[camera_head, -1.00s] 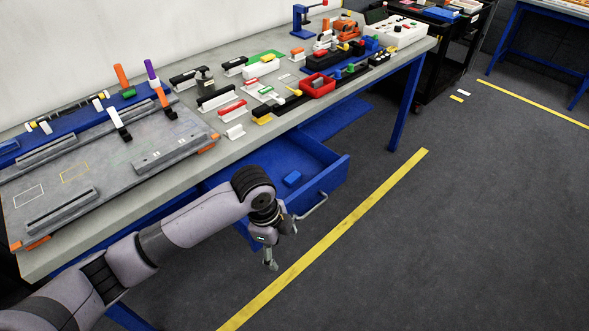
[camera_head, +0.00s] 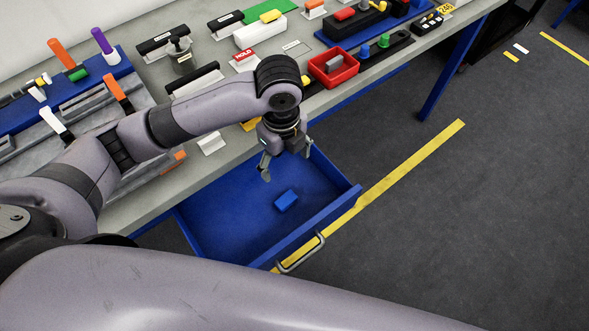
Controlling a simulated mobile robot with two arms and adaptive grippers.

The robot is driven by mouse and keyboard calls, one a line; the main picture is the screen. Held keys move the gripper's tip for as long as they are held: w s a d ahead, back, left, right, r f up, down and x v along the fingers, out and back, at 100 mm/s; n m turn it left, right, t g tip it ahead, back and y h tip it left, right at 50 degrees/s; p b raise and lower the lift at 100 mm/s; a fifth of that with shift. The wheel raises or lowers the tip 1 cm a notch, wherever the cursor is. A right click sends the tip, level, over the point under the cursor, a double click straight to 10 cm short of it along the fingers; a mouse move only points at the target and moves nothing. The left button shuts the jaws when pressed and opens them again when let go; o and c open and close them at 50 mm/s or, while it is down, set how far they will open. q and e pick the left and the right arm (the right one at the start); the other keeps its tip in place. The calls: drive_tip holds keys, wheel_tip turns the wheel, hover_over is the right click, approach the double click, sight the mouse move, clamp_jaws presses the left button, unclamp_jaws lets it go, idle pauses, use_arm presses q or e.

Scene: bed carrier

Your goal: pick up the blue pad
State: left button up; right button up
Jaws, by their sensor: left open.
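The blue pad (camera_head: 286,200) is a small bright blue block. It lies on the floor of the open blue drawer (camera_head: 222,222), right of the drawer's middle. My left gripper (camera_head: 286,162) is open and empty. It points down over the back part of the drawer, above and apart from the pad, and the pad is in plain sight. My right gripper is not in view.
The workbench (camera_head: 150,205) stands behind the drawer, with fixtures and tools on top. A red bin (camera_head: 333,68) sits near its front edge. The drawer's front wall has a metal handle (camera_head: 300,255).

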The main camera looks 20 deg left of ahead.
use_arm(q)
hover_over(284, 198)
wheel_tip(284, 198, down, 5)
wheel_tip(284, 198, down, 4)
drive_tip(key=shift+d+r, duration=0.15)
drive_tip(key=shift+r, duration=0.05)
wheel_tip(284, 198, down, 3)
drive_tip(key=shift+w+f+p, duration=0.15)
drive_tip(key=shift+f+p, duration=0.05)
drive_tip(key=shift+p, duration=0.15)
wheel_tip(284, 198, down, 5)
drive_tip(key=shift+r+p, duration=0.1)
drive_tip(key=shift+p, duration=0.3)
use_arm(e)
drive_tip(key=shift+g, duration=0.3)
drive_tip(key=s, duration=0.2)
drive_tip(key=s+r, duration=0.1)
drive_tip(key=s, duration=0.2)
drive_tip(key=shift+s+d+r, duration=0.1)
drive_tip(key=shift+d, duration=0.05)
use_arm(q)
drive_tip(key=shift+c, duration=0.2)
drive_tip(key=shift+c, duration=1.3)
drive_tip(key=c, duration=0.5)
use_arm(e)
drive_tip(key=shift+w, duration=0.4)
